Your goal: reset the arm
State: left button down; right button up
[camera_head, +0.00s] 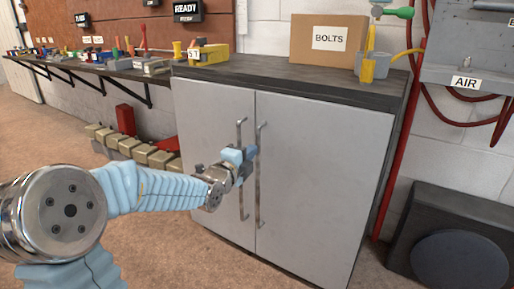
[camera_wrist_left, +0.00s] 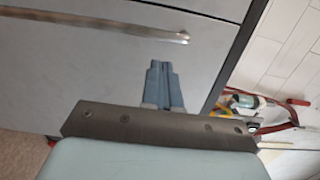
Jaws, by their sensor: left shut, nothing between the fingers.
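My left arm comes in from the left in the head view, with a light blue sleeve. My left gripper (camera_head: 248,154) is in front of the grey cabinet (camera_head: 310,180), close to its two upright metal handles. In the left wrist view the fingers of the left gripper (camera_wrist_left: 164,68) are together with nothing between them. A metal handle (camera_wrist_left: 110,25) runs across the cabinet front there, apart from the fingertips. Both cabinet doors are closed. My right gripper is in neither view.
A cardboard box labelled BOLTS (camera_head: 328,40) and a yellow container (camera_head: 374,66) stand on the cabinet top. A dark box-shaped unit (camera_head: 450,240) stands on the floor at right. A wall shelf (camera_head: 110,70) with small parts runs left. Floor in front of the cabinet is clear.

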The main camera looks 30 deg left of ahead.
pick_arm(q)
jog(key=s, duration=0.4)
jog(key=d+f+n+g+h+p, duration=0.1)
jog(key=d+f+n+g+p, duration=0.1)
jog(key=d+f, duration=0.35)
jog(key=d+f+n+g+h+p, duration=0.1)
jog(key=d+f+n+g, duration=0.15)
jog(key=f, duration=0.55)
jog(key=d+f+n+g+p, duration=0.2)
jog(key=d+f+n+g, duration=0.15)
jog(key=f, duration=0.35)
jog(key=s+d+f+n+g+h+p, duration=0.1)
jog(key=s+d+f+n+g+p, duration=0.1)
jog(key=s+d+f+n+g, duration=0.2)
jog(key=s+d+f+n+g+h+p, duration=0.2)
jog(key=s+d+f+n+g, duration=0.3)
jog(key=s+d+f, duration=0.6)
jog(key=s+f+n, duration=0.2)
jog(key=s+f, duration=0.2)
jog(key=s, duration=0.2)
jog(key=shift+d+p, duration=0.3)
jog(key=shift+p, duration=0.05)
